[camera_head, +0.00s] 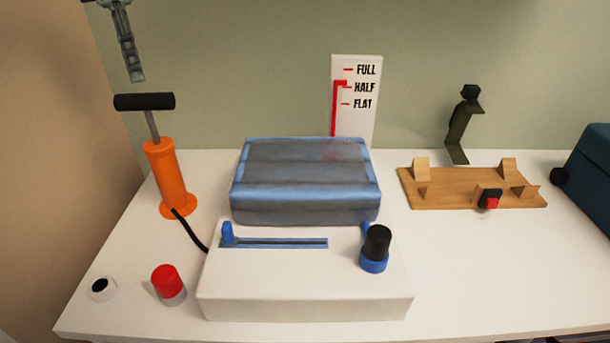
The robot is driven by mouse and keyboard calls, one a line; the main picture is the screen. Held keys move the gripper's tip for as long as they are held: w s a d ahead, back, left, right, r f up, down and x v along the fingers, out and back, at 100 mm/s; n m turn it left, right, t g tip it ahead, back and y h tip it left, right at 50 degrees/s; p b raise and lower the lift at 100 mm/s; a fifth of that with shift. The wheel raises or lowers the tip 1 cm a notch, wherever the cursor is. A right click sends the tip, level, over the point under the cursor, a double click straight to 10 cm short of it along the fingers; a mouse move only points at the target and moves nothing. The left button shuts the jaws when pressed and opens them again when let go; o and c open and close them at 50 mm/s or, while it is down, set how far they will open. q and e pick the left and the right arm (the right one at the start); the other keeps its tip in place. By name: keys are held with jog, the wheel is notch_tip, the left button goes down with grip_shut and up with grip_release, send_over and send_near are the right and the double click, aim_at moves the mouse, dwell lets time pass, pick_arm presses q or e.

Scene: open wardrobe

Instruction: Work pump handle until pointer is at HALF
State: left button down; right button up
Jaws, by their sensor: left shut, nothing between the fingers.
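The orange pump (168,175) stands upright at the left of the white table. Its black T-shaped handle (145,101) is raised on a grey rod. My left gripper (138,77) is shut and empty, above the handle and apart from it. A white gauge board (361,120) marked FULL, HALF and FLAT stands at the back. Its red pointer (335,105) has its bent top level with the HALF mark or very slightly above. The blue-grey air mattress (305,178) lies puffed up on a white base (300,300). My right gripper is not in view.
A black hose (188,231) runs from pump to base. The base bears a blue slider (227,233) and black knob (377,242). A red button (167,281) stands front left. A wooden rack (450,190), dark bent piece (461,125) and blue box (590,175) are right.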

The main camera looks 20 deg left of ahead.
aim_at(147, 110)
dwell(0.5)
pick_arm(q)
jog(key=shift+f+b, duration=2.15)
jog(key=shift+f, duration=1.95)
notch_tip(147, 110, up, 6)
jog(key=p, duration=0.4)
jog(key=shift+p, duration=0.35)
jog(key=shift+r, duration=1.1)
notch_tip(147, 110, up, 6)
